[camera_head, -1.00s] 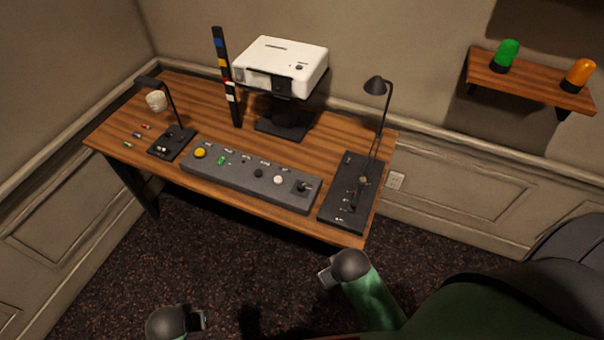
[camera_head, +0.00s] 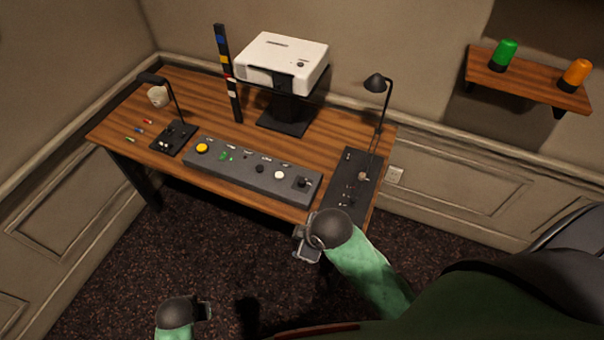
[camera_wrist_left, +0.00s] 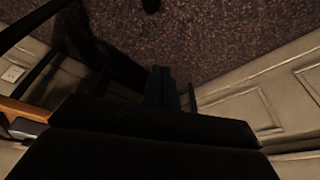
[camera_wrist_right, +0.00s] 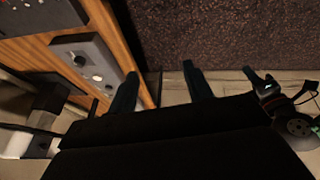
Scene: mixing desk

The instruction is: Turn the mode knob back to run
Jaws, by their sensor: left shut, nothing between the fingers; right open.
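The grey control panel (camera_head: 240,171) lies along the front of the wooden desk and also shows in the right wrist view (camera_wrist_right: 92,58). A black knob (camera_head: 302,182) sits at its right end; its label and setting are too small to read. My right gripper (camera_head: 306,250) is open and empty, in front of the desk edge, below and apart from the knob. Its two fingers show spread in the right wrist view (camera_wrist_right: 160,88). My left gripper (camera_head: 206,311) is shut and empty over the dark floor, well away from the desk; its fingers show together in the left wrist view (camera_wrist_left: 161,88).
A black panel with switches (camera_head: 350,188) and a lamp (camera_head: 378,84) stand right of the control panel. A white projector (camera_head: 282,62) on a stand is behind it. A second lamp (camera_head: 158,96) is at left. The floor before the desk is clear.

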